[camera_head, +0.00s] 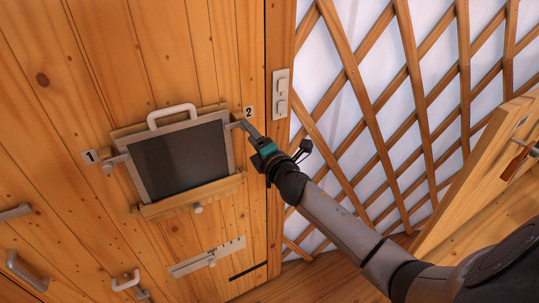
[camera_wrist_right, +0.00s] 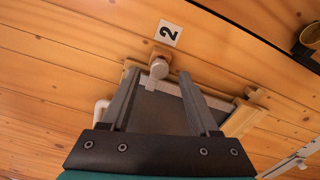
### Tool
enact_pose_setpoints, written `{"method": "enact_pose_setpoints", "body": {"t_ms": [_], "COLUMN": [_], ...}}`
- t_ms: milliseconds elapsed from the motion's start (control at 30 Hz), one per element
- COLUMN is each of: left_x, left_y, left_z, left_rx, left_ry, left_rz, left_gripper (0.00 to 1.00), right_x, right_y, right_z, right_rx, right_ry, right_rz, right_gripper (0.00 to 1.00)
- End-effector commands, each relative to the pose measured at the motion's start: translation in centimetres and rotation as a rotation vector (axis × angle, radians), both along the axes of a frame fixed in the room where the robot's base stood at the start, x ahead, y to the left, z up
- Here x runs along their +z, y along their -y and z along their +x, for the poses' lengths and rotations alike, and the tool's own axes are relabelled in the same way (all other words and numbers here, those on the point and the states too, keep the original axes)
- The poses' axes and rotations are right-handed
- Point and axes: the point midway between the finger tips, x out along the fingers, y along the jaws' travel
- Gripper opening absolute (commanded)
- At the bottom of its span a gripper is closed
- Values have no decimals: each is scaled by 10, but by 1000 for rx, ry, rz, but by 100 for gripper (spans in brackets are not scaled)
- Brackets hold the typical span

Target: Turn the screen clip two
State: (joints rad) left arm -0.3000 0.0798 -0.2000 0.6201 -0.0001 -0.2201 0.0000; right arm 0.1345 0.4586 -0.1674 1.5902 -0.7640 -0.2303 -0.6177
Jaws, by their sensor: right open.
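The dark screen (camera_head: 180,160) sits in a wooden frame on the plank wall. Clip two is a small pale clip with a round knob (camera_wrist_right: 159,68), beside the label "2" (camera_wrist_right: 170,33); the label also shows in the head view (camera_head: 249,112). In the head view, clip two (camera_head: 233,125) is at the screen's upper right edge, partly hidden by my fingers. My right gripper (camera_head: 245,128) is at clip two. In the wrist view, its open fingers (camera_wrist_right: 160,78) point at the clip, which appears between the tips; contact cannot be told. My left gripper is not in view.
Clip one (camera_head: 108,165) is at the screen's left, near label "1" (camera_head: 90,156). A handle (camera_head: 171,112) tops the screen and a wooden ledge (camera_head: 190,197) runs below. A switch plate (camera_head: 281,95) is close above my right gripper. A wooden lattice (camera_head: 400,100) stands at the right.

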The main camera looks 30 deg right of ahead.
Motion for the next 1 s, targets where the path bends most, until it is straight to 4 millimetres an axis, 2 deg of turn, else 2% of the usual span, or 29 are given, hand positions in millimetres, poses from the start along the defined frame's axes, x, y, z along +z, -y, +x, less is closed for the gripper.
{"method": "enact_pose_setpoints", "body": {"t_ms": [700, 1000], "left_x": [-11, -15], "left_y": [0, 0], "left_z": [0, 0], "left_rx": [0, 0], "left_ry": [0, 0], "left_rz": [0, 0], "left_gripper": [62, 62], "right_x": [-1, 0], "right_y": [-6, -8], "right_z": [-110, -133], "right_rx": [1, 1], "right_ry": [-3, 0], "right_rz": [-1, -1], "right_gripper": [62, 62]}}
